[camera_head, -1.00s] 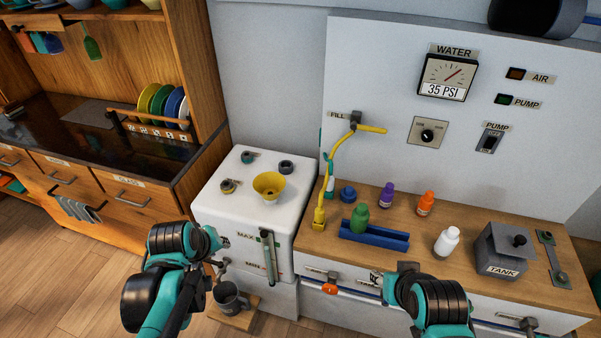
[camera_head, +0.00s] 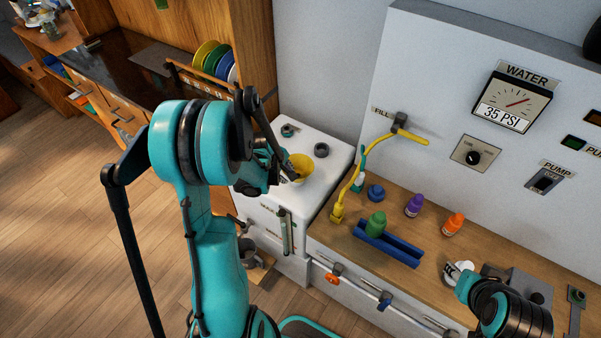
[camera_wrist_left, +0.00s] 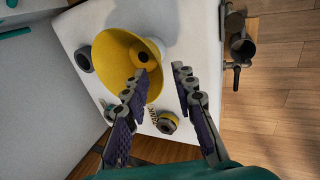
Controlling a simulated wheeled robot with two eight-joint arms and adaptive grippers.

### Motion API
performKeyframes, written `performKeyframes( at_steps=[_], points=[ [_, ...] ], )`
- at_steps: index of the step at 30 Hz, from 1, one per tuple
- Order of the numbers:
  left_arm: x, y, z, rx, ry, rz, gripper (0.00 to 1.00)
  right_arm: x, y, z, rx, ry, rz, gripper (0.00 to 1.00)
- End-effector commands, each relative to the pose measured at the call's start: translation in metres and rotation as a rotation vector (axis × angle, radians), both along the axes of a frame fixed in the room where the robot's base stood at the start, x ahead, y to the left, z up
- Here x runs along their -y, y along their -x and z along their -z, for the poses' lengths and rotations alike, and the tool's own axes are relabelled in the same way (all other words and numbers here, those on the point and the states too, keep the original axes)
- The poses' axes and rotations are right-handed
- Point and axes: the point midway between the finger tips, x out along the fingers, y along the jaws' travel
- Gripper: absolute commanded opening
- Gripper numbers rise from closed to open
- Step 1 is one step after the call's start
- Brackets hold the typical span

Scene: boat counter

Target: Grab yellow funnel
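The yellow funnel (camera_head: 304,164) sits on top of the white tank unit (camera_head: 322,141), partly hidden in the head view by my left gripper (camera_head: 290,172). In the left wrist view, the funnel (camera_wrist_left: 118,55) shows its wide bowl and its dark centre hole. My left gripper (camera_wrist_left: 158,80) is open there, its fingers spread with a gap between them. The left finger overlaps the funnel's rim; I cannot tell whether it touches. My right gripper (camera_head: 455,272) is near the white bottle (camera_head: 460,268) at the counter's front; its fingers are too small and hidden to read.
The yellow fill hose (camera_head: 350,182) rises to the right. A blue tray (camera_head: 402,251), green bottle (camera_head: 376,222), purple bottle (camera_head: 414,205) and orange bottle (camera_head: 453,223) stand on the wooden counter. A mug (camera_head: 247,251) is below.

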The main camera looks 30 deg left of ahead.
Motion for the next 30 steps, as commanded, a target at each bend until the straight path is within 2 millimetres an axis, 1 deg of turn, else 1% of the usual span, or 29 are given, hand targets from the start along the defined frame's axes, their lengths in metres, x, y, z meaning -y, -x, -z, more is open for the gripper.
performKeyframes(
  at_steps=[1, 3, 7, 10, 16, 19, 30],
  points=[
    [0.002, -0.005, 0.009, 0.000, 0.000, 0.002, 0.26, 0.000, 0.000, 0.004, 0.000, 0.000, 0.000, 0.40],
    [0.004, -0.011, 0.019, 0.000, 0.000, 0.003, 0.26, 0.000, 0.000, 0.007, 0.000, 0.000, 0.000, 0.40],
    [0.004, -0.018, 0.033, 0.000, -0.001, 0.002, 0.26, 0.000, 0.000, 0.010, 0.000, 0.000, 0.000, 0.40],
    [0.004, -0.019, 0.037, 0.000, -0.001, 0.002, 0.26, 0.000, 0.000, 0.011, 0.000, 0.000, 0.000, 0.40],
    [0.004, -0.019, 0.037, 0.000, -0.001, 0.002, 0.26, 0.000, 0.000, 0.010, 0.000, 0.000, 0.000, 0.40],
    [0.005, -0.019, 0.036, 0.000, -0.001, 0.002, 0.00, 0.000, 0.000, 0.010, 0.000, 0.000, 0.000, 0.40],
    [0.004, -0.019, 0.036, 0.000, -0.001, 0.002, 0.00, 0.000, 0.000, 0.010, 0.000, 0.000, 0.000, 0.40]
  ],
)
